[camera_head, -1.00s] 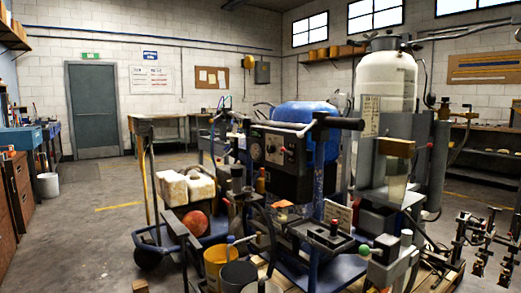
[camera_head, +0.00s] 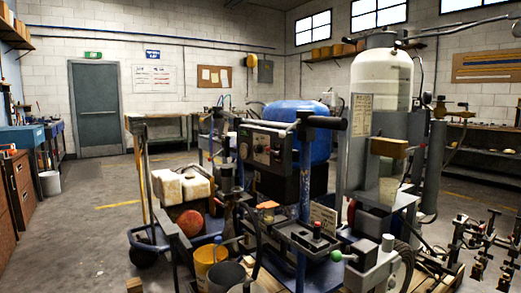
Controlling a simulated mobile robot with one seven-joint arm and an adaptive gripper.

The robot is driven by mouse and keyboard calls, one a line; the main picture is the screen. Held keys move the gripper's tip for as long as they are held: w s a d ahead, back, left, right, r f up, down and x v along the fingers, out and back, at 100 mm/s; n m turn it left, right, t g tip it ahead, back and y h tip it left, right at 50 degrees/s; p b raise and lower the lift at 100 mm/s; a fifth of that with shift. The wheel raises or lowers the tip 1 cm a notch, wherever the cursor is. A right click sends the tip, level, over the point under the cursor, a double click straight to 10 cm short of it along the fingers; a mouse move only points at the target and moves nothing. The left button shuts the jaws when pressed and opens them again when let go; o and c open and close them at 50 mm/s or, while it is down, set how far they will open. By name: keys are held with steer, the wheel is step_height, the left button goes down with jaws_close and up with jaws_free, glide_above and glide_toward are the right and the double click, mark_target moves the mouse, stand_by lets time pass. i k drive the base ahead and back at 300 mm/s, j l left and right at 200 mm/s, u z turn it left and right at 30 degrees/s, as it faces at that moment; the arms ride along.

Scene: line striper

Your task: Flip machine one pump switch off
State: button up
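A line striper machine with a blue tank (camera_head: 295,128) stands in the middle of the view. It has a dark control panel (camera_head: 262,147) with dials and small controls on its front, below the handlebar (camera_head: 322,122). The panel's controls are too small to tell which is the pump switch or how it is set. A second machine with a tall white tank (camera_head: 380,80) stands right of it. No label says which is machine one. My gripper is not in view.
Near the machines are a yellow bucket (camera_head: 208,262), a dark bucket (camera_head: 226,276), a green-knobbed lever (camera_head: 337,256) and a small box with a red button (camera_head: 317,230). Metal fittings (camera_head: 490,240) stand at right. Open floor (camera_head: 85,235) lies to the left.

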mark_target(268, 149)
steer(key=i+j+z, duration=0.15)
steer(key=z, duration=0.3)
steer(key=j+z, duration=0.4)
steer(key=i+j+z, duration=0.2)
steer(key=j, duration=0.4)
steer(key=j+z, duration=0.2)
steer(key=j, duration=1.1)
steer(key=i+j, duration=0.1)
steer(key=j, duration=0.65)
